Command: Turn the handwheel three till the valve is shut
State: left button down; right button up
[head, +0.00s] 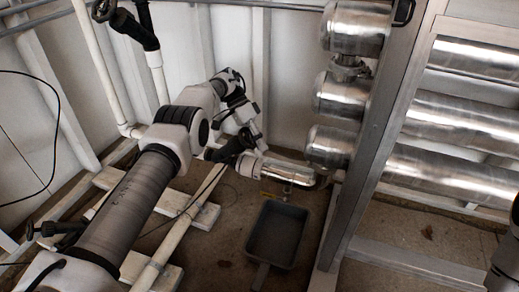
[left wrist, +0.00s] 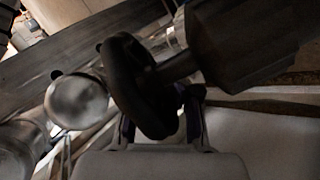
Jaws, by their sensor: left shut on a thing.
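A black handwheel (head: 232,149) sits on a dark valve body by the silver pipe elbow, low at the centre of the head view. My left gripper (head: 246,134) reaches it from the upper left and is shut on its rim. In the left wrist view the wheel (left wrist: 138,86) shows large and nearly edge-on, its stem running right into the dark valve body (left wrist: 235,40). The gripper fingers (left wrist: 160,120) lie on both sides of the wheel's lower rim. No number shows on the wheel. My right gripper is not in view.
Another black handwheel (head: 103,10) is at the upper left, and one more (head: 30,230) at the lower left. Silver cylinders (head: 333,146) and a metal frame post (head: 375,125) stand right of the gripper. A dark tray (head: 251,242) lies on the floor below.

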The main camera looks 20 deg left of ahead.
pick_arm(q)
jog(key=shift+a+r, duration=0.1)
jog(key=shift+r, duration=0.05)
jog(key=c, duration=1.2)
grip_release()
